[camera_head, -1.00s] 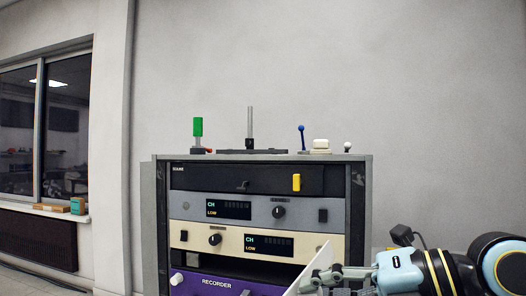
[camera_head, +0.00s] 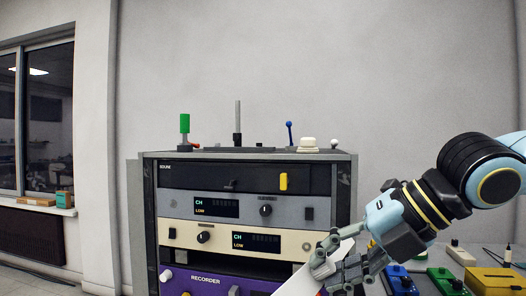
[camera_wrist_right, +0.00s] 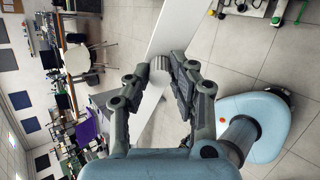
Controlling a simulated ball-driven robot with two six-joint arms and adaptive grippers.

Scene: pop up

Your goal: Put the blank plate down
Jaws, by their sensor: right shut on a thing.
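The blank plate (camera_head: 302,282) is a plain white flat panel at the bottom of the head view, held tilted in front of the rack's lower right. My right gripper (camera_head: 331,266) is shut on it near its edge. In the right wrist view the white plate (camera_wrist_right: 182,26) runs away from the fingers as a long strip, with a short pale cylinder (camera_wrist_right: 159,72) on it between the fingertips of the right gripper (camera_wrist_right: 161,80). The plate's lower part is cut off by the head view's edge. My left gripper is not in view.
The equipment rack (camera_head: 345,200) stands ahead, with several small fixtures on top, including a green-handled one (camera_head: 185,124). A dark gap shows above its purple recorder panel (camera_head: 207,281). At right, a bench carries blue (camera_head: 398,280), green (camera_head: 447,283) and yellow (camera_head: 497,281) boxes.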

